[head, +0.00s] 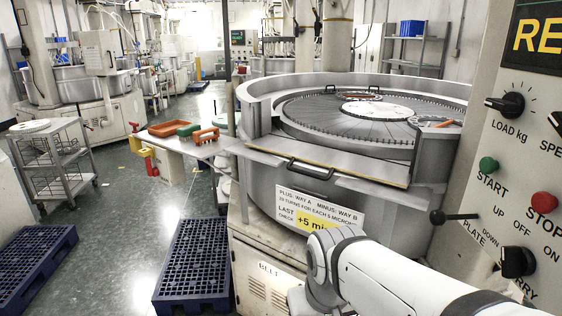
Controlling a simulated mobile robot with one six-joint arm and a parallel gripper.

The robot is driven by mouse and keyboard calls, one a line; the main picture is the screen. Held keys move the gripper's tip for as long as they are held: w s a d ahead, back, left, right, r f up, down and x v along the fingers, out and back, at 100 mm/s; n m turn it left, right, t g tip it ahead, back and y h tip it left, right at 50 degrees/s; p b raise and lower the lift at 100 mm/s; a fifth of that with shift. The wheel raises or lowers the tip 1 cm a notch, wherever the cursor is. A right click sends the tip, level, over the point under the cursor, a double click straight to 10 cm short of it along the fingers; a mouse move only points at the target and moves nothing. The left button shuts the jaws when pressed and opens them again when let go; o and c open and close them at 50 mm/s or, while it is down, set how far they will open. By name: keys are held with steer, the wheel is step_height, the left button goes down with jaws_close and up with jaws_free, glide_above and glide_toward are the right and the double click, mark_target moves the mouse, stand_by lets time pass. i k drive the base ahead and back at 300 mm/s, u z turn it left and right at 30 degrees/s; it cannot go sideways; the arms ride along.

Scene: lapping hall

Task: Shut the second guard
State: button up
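A large round grey lapping machine (262,205) stands just ahead, with a raised metal wall (300,82) around its plate (335,118). The wall has a gap at the front. A flat metal guard flap (345,172) with a yellowish edge and a black bar handle (303,170) lies folded outward at this gap, so it stands open. I cannot tell from a label whether it is the second guard. My white arm crosses the lower right in front of the machine; its gripper is not in view.
A control panel (512,150) with knobs, buttons and a protruding plate lever (455,216) stands close on the right. Blue pallets (195,262) and a wire cart (55,160) stand left. The aisle floor (150,205) between is clear.

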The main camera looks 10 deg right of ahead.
mark_target(381, 170)
steer(key=z, duration=0.25)
steer(key=i, duration=0.85)
steer(key=z, duration=0.35)
steer(key=k, duration=0.9)
steer(key=z, duration=0.2)
steer(key=i, duration=0.9)
steer(key=u, duration=0.05)
